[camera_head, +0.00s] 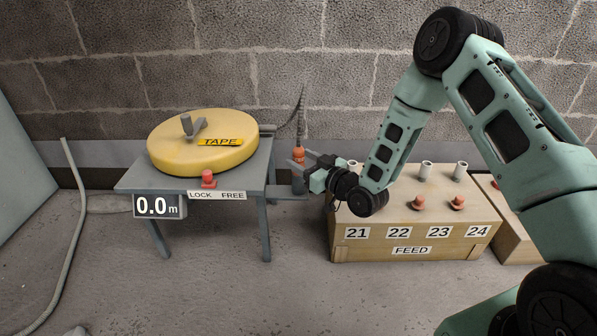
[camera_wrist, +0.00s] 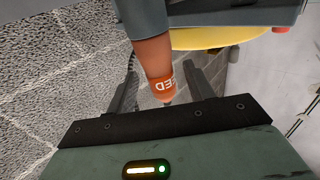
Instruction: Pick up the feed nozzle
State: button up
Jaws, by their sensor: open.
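The feed nozzle (camera_head: 298,153) is an orange piece upright at the right side of the tape table, with a dark ribbed hose rising above it. In the wrist view the nozzle (camera_wrist: 162,62) shows the upside-down letters "EED" near its narrow end. My gripper (camera_head: 301,161) is at the nozzle, with its fingers pointing left. In the wrist view my gripper (camera_wrist: 163,90) is open, with one finger on each side of the nozzle's lettered part. I see gaps beside the nozzle; the fingers do not appear closed on it.
A grey table (camera_head: 262,172) carries a yellow tape reel (camera_head: 195,150), a red knob (camera_head: 208,179) by the "LOCK FREE" label and a 0.0 m display (camera_head: 159,206). A wooden FEED box (camera_head: 370,250) numbered 21 to 24 stands right, with white tubes and orange plugs. Floor in front is clear.

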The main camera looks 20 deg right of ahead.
jog(key=shift+x, duration=0.9)
jog(key=shift+c, duration=0.3)
jog(key=c, duration=1)
